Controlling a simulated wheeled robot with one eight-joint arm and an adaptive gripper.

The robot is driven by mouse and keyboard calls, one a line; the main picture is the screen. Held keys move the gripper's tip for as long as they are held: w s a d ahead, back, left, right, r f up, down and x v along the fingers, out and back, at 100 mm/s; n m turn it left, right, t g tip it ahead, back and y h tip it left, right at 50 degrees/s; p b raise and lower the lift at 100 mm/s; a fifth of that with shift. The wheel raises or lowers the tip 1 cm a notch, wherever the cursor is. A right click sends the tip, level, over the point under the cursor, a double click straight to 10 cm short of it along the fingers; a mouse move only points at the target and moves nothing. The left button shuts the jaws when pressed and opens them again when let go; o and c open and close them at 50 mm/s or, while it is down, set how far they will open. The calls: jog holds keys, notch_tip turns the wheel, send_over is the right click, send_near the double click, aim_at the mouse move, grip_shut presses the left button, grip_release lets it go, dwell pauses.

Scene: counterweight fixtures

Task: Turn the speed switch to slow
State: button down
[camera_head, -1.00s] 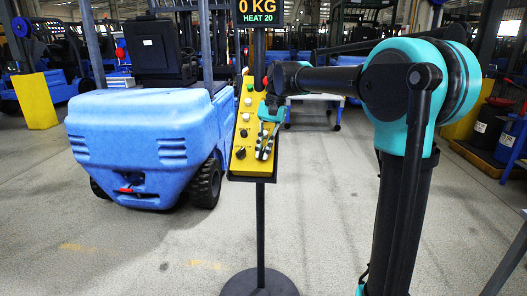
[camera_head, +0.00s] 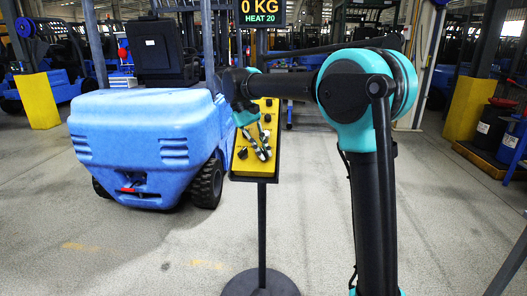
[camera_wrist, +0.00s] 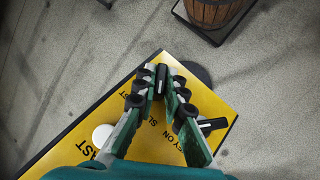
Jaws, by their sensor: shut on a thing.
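The yellow control panel (camera_head: 262,109) stands on a dark post; its lower part also shows in the wrist view (camera_wrist: 190,71). My gripper (camera_head: 264,154) reaches its lower end from above. In the wrist view, my gripper's fingertips (camera_wrist: 161,82) are closed on the sides of a small black switch (camera_wrist: 161,77) with a pale line along it. A partly hidden "SL…" label lies beside the left finger, and "…AST" lies further left. A second black knob (camera_wrist: 212,125), by "…EY ON", sits right of the right finger. My fingers hide part of the panel.
A white button (camera_wrist: 102,134) is on the panel left of my gripper. A display (camera_head: 260,13) above the panel reads 0 KG, HEAT 20. A blue forklift (camera_head: 145,140) stands left of the panel. A wooden barrel (camera_wrist: 211,10) is beyond the panel.

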jog(key=shift+w+n+t+h, duration=0.1)
jog(key=shift+n+t+h, duration=0.2)
jog(key=shift+n+h, duration=0.15)
jog(key=c, duration=1.6)
grip_release()
jog(key=shift+f, duration=0.1)
jog(key=shift+a, duration=0.1)
jog(key=v, duration=1.2)
